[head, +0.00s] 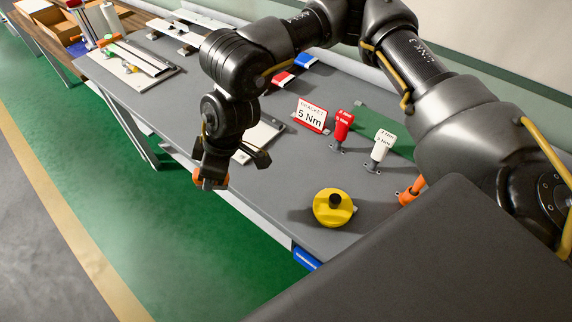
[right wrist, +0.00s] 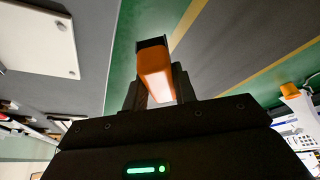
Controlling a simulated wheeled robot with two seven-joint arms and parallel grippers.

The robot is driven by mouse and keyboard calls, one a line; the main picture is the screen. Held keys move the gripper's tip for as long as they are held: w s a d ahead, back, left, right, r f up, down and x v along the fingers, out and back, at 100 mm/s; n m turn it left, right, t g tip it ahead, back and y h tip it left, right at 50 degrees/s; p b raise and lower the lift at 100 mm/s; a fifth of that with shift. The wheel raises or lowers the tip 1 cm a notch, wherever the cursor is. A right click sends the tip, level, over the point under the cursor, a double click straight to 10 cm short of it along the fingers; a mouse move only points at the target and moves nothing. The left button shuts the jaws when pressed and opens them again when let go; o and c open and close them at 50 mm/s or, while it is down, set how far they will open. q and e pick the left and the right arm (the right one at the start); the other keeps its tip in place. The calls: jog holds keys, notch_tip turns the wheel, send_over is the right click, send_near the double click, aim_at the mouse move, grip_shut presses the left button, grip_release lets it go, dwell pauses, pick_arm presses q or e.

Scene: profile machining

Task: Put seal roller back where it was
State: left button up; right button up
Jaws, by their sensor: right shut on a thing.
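My right gripper (head: 212,178) hangs just off the table's front edge, over the green floor. It is shut on an orange piece (head: 203,181), which I take to be the seal roller. In the right wrist view the orange piece (right wrist: 154,72) sticks out beyond the fingers and has a pale lower face. Its far end is partly dark and its grip end is hidden between the fingers. My left gripper is not in view.
The grey table (head: 290,180) bears a yellow round item (head: 333,208), a "BRACKET 5 Nm" sign (head: 311,116), a red tool (head: 342,126) and a white tool (head: 380,147) in stands. A white plate (head: 258,138) lies behind my gripper. Clear table lies left of the yellow item.

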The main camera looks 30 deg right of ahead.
jog(key=w+d+r+n+g+b, duration=0.2)
jog(key=w+d+r+n+g, duration=0.15)
jog(key=w+n, duration=0.6)
jog(key=shift+n+g+y, duration=0.25)
jog(key=shift+n+y, duration=0.15)
jog(key=shift+n, duration=0.05)
jog(key=s+d+f+p, duration=0.1)
jog(key=s+d+f, duration=0.2)
jog(key=s+d+f+p, duration=0.2)
jog(key=s+d+f, duration=0.1)
jog(key=s+d+f+p, duration=0.1)
jog(key=s+d+f, duration=0.1)
jog(key=s+d, duration=0.1)
jog(key=shift+d+f+p, duration=0.4)
jog(key=shift+d, duration=0.2)
jog(key=shift+s+d+f, duration=0.2)
jog(key=shift+f, duration=0.15)
jog(key=shift+s+d+f, duration=0.15)
jog(key=shift+f, duration=0.2)
jog(key=f, duration=0.1)
jog(key=f+p, duration=0.2)
jog(key=shift+s+d, duration=0.25)
jog(key=shift+d, duration=0.05)
jog(key=shift+f, duration=0.45)
